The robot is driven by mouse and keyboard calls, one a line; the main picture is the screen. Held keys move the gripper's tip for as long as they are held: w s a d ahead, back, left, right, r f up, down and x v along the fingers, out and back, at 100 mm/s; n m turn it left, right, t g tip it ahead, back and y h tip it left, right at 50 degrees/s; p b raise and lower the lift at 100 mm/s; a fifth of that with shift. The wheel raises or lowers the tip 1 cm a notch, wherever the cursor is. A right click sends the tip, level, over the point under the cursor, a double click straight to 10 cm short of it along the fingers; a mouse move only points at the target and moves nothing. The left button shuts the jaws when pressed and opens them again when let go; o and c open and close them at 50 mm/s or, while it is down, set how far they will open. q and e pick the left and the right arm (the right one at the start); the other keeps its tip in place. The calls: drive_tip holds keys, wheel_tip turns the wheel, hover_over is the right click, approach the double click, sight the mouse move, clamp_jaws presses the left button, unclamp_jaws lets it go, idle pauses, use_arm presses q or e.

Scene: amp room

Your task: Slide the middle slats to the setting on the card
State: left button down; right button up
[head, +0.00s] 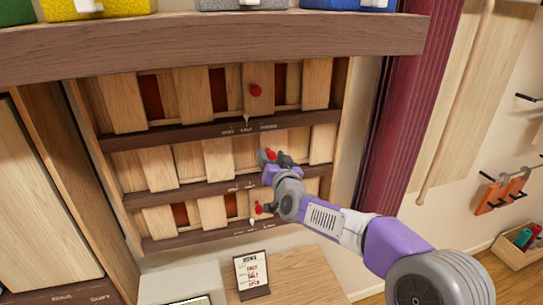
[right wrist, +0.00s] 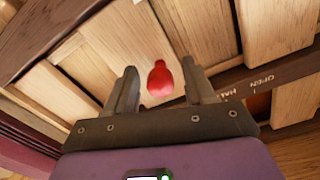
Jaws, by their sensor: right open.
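The wooden slat panel has three rows. The middle row (head: 218,160) has light slats, and its red knob (head: 268,155) is partly hidden by my right gripper (head: 274,158). In the right wrist view the red knob (right wrist: 160,78) shows between the two spread fingers of my right gripper (right wrist: 160,88), with a visible space on each side. The knob stands on a light slat (right wrist: 130,42). The card (head: 252,274) stands below the panel; its small lines are hard to read, the last looks like "OPEN". My left gripper is out of view.
The top row has a red knob (head: 256,90) and the bottom row another (head: 258,208). A maroon curtain (head: 400,120) hangs to the right.

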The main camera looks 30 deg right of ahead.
drive_tip(key=shift+w, duration=0.15)
drive_tip(key=shift+c, duration=0.5)
clamp_jaws()
